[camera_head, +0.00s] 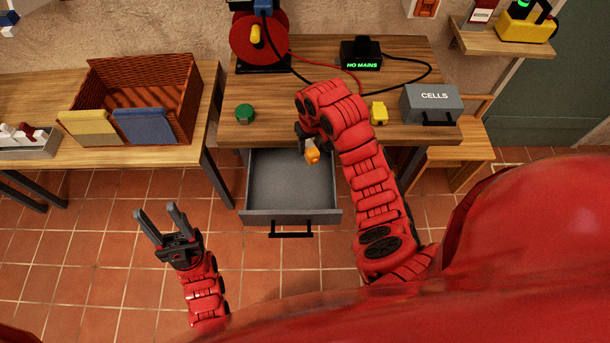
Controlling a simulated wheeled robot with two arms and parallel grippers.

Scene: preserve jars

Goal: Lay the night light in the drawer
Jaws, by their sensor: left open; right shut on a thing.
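The drawer (290,213) under the middle table is pulled open, and its grey tray looks empty. My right gripper (307,145) is shut on a small orange thing with a pale part, which looks like the night light (313,156). The night light hangs over the back right part of the open drawer; its exact height above the tray floor is hard to tell. My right arm hides part of the table and the area right of the drawer. My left gripper (163,227) is open and empty, over the tiled floor to the left of the drawer.
On the table (285,130) stand a green round thing (245,113), a yellow thing (379,113), a grey CELLS box (432,104), a black NO MAINS unit (361,55) and a red cable reel (259,40). A wicker basket (178,85) stands on the left table.

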